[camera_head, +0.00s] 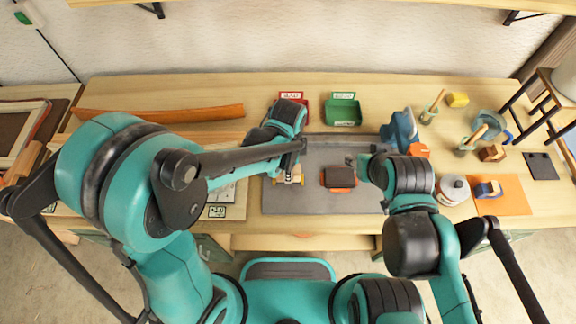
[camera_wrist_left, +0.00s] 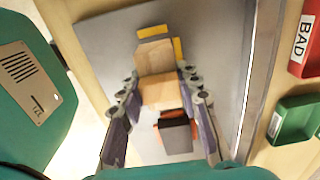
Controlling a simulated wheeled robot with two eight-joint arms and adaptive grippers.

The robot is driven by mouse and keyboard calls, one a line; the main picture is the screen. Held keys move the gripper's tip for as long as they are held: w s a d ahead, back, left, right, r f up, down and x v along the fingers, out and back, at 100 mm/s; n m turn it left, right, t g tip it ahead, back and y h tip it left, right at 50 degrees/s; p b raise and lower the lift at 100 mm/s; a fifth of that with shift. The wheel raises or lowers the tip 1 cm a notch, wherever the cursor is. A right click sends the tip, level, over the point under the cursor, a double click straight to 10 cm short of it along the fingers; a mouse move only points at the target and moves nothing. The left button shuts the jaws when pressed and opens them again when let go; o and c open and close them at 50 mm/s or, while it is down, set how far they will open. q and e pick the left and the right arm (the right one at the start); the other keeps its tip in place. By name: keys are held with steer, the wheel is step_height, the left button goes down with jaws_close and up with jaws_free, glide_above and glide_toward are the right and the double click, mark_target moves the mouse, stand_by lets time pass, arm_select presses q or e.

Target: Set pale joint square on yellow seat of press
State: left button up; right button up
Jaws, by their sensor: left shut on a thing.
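The pale joint (camera_wrist_left: 158,88), a light wooden piece, is between the fingers of my left gripper (camera_wrist_left: 160,82) in the left wrist view. My left gripper is shut on it. The yellow seat (camera_wrist_left: 180,50) shows as yellow strips at the joint's far end and right side, over the grey board. Whether the joint lies flat and square against them I cannot tell. In the head view my left gripper (camera_head: 288,176) is over the board's left part, and the joint is mostly hidden. My right gripper (camera_head: 358,163) is over the board's right part; its fingers are too small to read.
A dark block with orange sides (camera_head: 339,177) sits on the grey board (camera_head: 300,201), between the grippers. A red bin (camera_wrist_left: 309,40) and a green bin (camera_head: 343,110) stand behind. A blue tool (camera_head: 402,128), white pot (camera_head: 453,188) and orange mat (camera_head: 507,207) are to the right.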

arm_select(q)
steer(key=shift+f+b, duration=0.5)
steer(key=shift+f, duration=0.35)
steer(key=shift+f+b, duration=0.5)
steer(key=o, duration=1.3)
steer(key=shift+c, duration=0.2)
steer(key=shift+r, duration=0.1)
step_height(320, 180, up, 12)
steer(key=shift+f, duration=0.1)
steer(key=s+a+n+t+b, duration=0.1)
steer(key=s+a+n+t, duration=0.1)
steer(key=a+n, duration=0.7)
steer(key=s+a+n+t+b, duration=0.1)
steer(key=s+a+n+t, duration=0.2)
steer(key=a+n+t, duration=0.2)
steer(key=a+n, duration=0.3)
steer(key=n, duration=0.1)
steer(key=shift+a, duration=0.4)
